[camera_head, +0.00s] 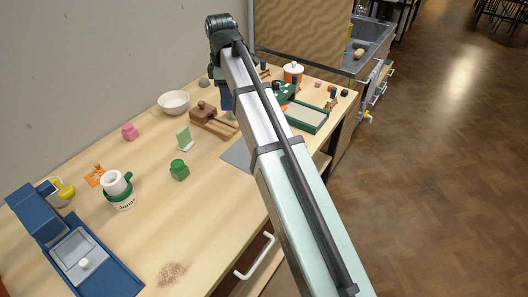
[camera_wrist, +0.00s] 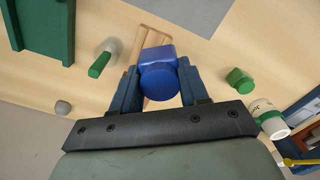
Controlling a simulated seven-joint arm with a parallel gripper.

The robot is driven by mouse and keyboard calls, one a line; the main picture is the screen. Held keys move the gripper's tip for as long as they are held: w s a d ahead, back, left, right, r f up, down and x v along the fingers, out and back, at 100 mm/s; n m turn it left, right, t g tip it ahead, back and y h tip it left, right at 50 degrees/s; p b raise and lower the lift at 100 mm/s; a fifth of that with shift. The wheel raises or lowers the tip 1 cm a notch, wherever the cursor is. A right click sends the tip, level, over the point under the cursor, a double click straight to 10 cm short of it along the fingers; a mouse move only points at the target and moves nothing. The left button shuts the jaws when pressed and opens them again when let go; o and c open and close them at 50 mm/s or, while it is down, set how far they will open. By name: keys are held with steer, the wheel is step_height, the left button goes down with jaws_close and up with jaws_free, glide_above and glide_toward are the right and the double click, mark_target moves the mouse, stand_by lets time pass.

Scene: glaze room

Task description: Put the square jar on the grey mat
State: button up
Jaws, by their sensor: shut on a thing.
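The blue square jar (camera_wrist: 160,72) has a squarish body and a round blue lid. It is between the fingers of my gripper (camera_wrist: 160,88) in the wrist view, and the gripper is shut on it. In the head view the arm hides most of the gripper and I cannot make out the jar clearly. The grey mat (camera_head: 234,156) lies flat on the table, partly behind the arm. It also shows at the top edge of the wrist view (camera_wrist: 190,10), apart from the jar, with its visible part bare.
A wooden tool (camera_head: 212,120) lies beneath the jar. A green tray (camera_head: 307,117) is to the right of the arm. The table front is mostly clear.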

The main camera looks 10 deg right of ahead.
steer(key=s+d+f+m, duration=0.2)
steer(key=s+m, duration=0.1)
steer(key=s, duration=0.4)
steer(key=m, duration=0.4)
glide_above(242, 152)
steer(key=shift+w+f, duration=0.1)
steer(key=shift+f, duration=4.85)
steer(key=shift+f, duration=0.2)
steer(key=o, duration=1.2)
steer(key=shift+r, duration=0.2)
step_height(242, 152, up, 12)
